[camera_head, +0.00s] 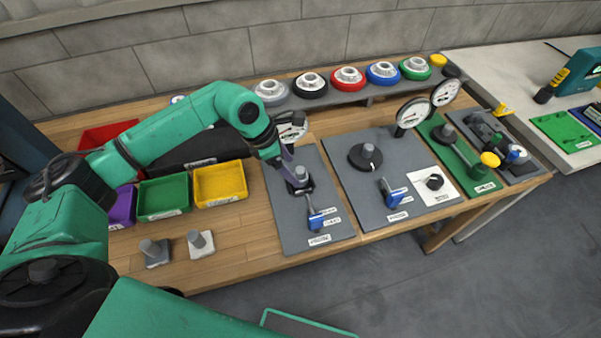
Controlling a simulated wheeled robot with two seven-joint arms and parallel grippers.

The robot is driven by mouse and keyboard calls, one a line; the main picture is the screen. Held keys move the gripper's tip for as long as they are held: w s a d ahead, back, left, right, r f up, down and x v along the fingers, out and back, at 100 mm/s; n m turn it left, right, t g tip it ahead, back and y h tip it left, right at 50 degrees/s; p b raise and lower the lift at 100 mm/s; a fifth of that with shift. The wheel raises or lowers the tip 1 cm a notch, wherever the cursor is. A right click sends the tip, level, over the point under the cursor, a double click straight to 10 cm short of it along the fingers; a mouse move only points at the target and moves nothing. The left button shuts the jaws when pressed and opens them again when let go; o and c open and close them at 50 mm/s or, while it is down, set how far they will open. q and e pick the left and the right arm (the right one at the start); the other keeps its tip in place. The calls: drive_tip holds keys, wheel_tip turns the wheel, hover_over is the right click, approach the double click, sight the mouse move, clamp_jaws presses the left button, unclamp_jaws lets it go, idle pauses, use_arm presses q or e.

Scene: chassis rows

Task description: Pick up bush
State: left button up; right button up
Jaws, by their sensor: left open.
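A small grey cylindrical part, which looks like the bush (301,172), stands upright in a dark holder on the left grey fixture plate (290,228). My left gripper (296,178) reaches down over it, with its purple fingers open around or just beside the part. I cannot tell whether they touch it. My right gripper is not in view.
A blue-handled clamp (316,218) stands on the same plate. A dial gauge (291,127) is behind my gripper. Yellow (220,184) and green (164,197) bins are to the left. Another fixture plate (352,196) lies to the right. Bare wood (235,245) is free at the front.

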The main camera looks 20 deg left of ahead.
sight(297, 171)
use_arm(q)
drive_tip(key=p+x, duration=0.1)
drive_tip(key=x, duration=0.3)
drive_tip(key=shift+w+d+p, duration=0.15)
drive_tip(key=shift+w+p, duration=0.2)
drive_tip(key=shift+w, duration=0.05)
drive_tip(key=shift+d+f, duration=0.1)
drive_tip(key=shift+f, duration=0.25)
drive_tip(key=shift+c, duration=0.3)
clamp_jaws()
wheel_tip(297, 171, up, 10)
drive_tip(key=p, duration=0.5)
drive_tip(key=shift+w+f+p, duration=0.1)
drive_tip(key=shift+f+p, duration=0.05)
drive_tip(key=shift+p, duration=0.25)
drive_tip(key=shift+r, duration=0.35)
drive_tip(key=shift+f, duration=0.1)
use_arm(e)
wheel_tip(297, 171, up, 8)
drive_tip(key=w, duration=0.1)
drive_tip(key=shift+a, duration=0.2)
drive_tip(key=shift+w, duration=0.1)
use_arm(q)
wheel_tip(297, 171, up, 6)
drive_tip(key=p, duration=0.3)
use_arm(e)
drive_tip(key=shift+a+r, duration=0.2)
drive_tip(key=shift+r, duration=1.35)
